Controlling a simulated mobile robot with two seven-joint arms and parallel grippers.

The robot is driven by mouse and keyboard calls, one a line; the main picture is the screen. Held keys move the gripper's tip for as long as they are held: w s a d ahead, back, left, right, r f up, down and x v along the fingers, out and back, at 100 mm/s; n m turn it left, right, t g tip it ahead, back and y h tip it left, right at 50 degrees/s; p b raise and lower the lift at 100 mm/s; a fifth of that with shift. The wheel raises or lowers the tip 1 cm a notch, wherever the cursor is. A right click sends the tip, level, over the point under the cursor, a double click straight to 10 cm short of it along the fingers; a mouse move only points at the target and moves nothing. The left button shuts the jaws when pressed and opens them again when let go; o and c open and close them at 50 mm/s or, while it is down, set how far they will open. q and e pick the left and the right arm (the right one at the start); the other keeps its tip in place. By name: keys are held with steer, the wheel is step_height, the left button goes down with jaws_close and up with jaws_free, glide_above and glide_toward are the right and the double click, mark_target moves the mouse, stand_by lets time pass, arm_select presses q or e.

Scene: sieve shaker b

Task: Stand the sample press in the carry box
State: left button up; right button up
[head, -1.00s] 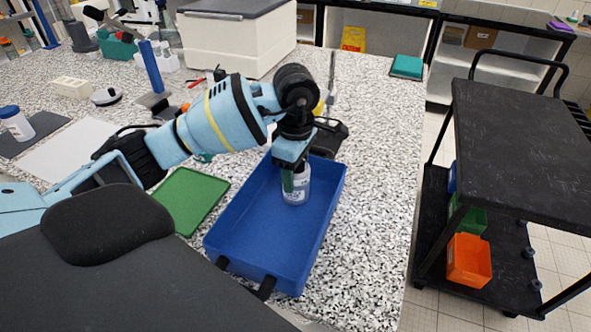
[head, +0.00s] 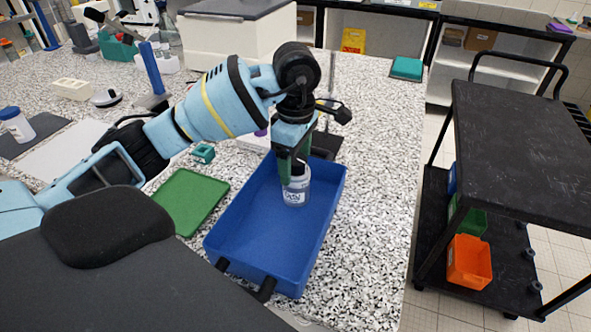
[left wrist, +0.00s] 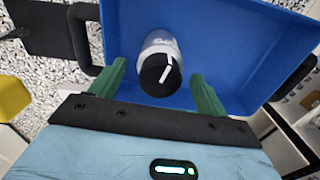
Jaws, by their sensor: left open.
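A pale labelled cylinder with a black top, apparently the sample press (head: 296,190), stands upright in the blue carry box (head: 255,238), towards its far end. In the left wrist view the black top of the sample press (left wrist: 160,75) carries a white line, and the blue floor of the carry box (left wrist: 235,40) lies around it. My left gripper (head: 292,172) is open just above the sample press. Its two green fingers show in the left wrist view (left wrist: 160,88), one on each side of the top with gaps between. My right gripper is not in view.
A green tray (head: 188,200) lies left of the box, with a small teal block (head: 203,153) behind it. A large white case (head: 236,42) stands at the back. The speckled bench right of the box is clear. A black cart (head: 525,140) stands beyond the bench edge.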

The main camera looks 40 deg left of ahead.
arm_select(q)
step_height(320, 180, up, 8)
steer(key=shift+f+p, duration=0.2)
steer(key=shift+p, duration=0.35)
steer(key=shift+r, duration=0.25)
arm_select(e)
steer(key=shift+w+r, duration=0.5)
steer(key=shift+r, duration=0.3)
arm_select(q)
steer(key=shift+f, duration=0.1)
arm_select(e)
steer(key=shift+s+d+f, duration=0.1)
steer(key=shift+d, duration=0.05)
